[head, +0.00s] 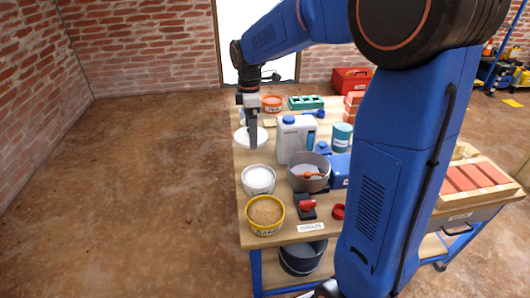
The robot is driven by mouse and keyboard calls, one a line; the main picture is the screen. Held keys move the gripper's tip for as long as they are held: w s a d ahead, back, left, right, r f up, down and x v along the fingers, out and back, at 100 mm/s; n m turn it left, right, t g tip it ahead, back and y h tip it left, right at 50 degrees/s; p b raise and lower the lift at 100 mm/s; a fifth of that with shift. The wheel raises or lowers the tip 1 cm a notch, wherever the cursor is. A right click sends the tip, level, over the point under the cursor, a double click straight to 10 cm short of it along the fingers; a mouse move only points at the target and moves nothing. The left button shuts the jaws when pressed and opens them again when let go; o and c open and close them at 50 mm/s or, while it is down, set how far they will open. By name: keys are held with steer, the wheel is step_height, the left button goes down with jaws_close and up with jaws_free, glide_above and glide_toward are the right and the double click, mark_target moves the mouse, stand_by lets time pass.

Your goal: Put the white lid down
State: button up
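The white lid (262,138) is a flat, round disc that looks roughly level over the left edge of the wooden workbench (243,226), towards the back. My gripper (252,145) points down in front of the lid, and its dark finger part covers the lid's middle. I cannot tell whether the fingers are open or shut, or whether they touch the lid. I also cannot tell whether the lid rests on the bench or is a little above it.
A white jug (296,142) stands right of the lid. A white-filled bucket (258,180), a yellow sand bucket (265,214) and a grey bowl (308,172) stand nearer. An orange tub (272,103) is behind. My arm hides much of the right side.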

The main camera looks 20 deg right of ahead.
mark_target(253, 160)
steer(key=shift+w+f, duration=0.1)
steer(key=shift+f, duration=0.1)
step_height(253, 160, down, 10)
steer(key=shift+r, duration=0.15)
stand_by(0.4)
steer(key=o, duration=0.8)
step_height(253, 160, up, 12)
stand_by(0.4)
